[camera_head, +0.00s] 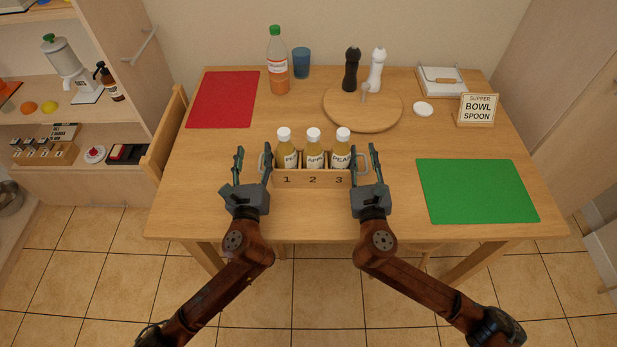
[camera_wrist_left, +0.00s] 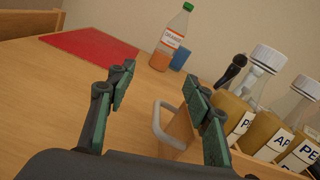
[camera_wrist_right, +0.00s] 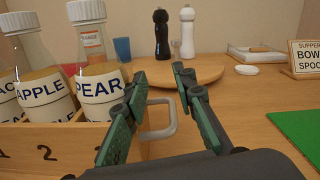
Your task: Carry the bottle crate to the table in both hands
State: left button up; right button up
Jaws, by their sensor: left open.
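The wooden bottle crate (camera_head: 313,180), numbered 1, 2 and 3, appears to stand upright on the table (camera_head: 210,190) near its front middle. It holds three white-capped bottles; labels for apple (camera_wrist_right: 42,92) and pear (camera_wrist_right: 98,88) are readable in the right wrist view. A grey handle sticks out at each end. My left gripper (camera_head: 252,152) is open at the left end, with the left handle (camera_wrist_left: 160,128) showing beyond and between its fingers. My right gripper (camera_head: 367,150) is open at the right end, its fingers on either side of the right handle (camera_wrist_right: 171,115).
A red mat (camera_head: 223,98) lies back left and a green mat (camera_head: 477,190) right. Behind the crate are an orange bottle (camera_head: 278,65), a blue cup (camera_head: 302,62) and a round board (camera_head: 340,112) near two mills. A sign (camera_head: 477,110) stands at right. A chair (camera_head: 166,135) is left.

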pick_arm(q)
jog(key=shift+o, duration=0.6)
jog(key=shift+s+r, duration=0.35)
jog(key=shift+s, duration=0.25)
jog(key=s, duration=1.3)
jog(key=shift+s+r, duration=0.25)
jog(key=shift+r, duration=0.1)
pick_arm(e)
jog(key=shift+s+r, duration=0.2)
jog(key=shift+s, duration=0.2)
pick_arm(q)
jog(key=shift+d, duration=0.1)
pick_arm(e)
jog(key=shift+o, duration=0.5)
jog(key=o, duration=0.7)
jog(key=s, duration=1.2)
jog(key=shift+d+f, duration=0.15)
jog(key=shift+f, duration=0.1)
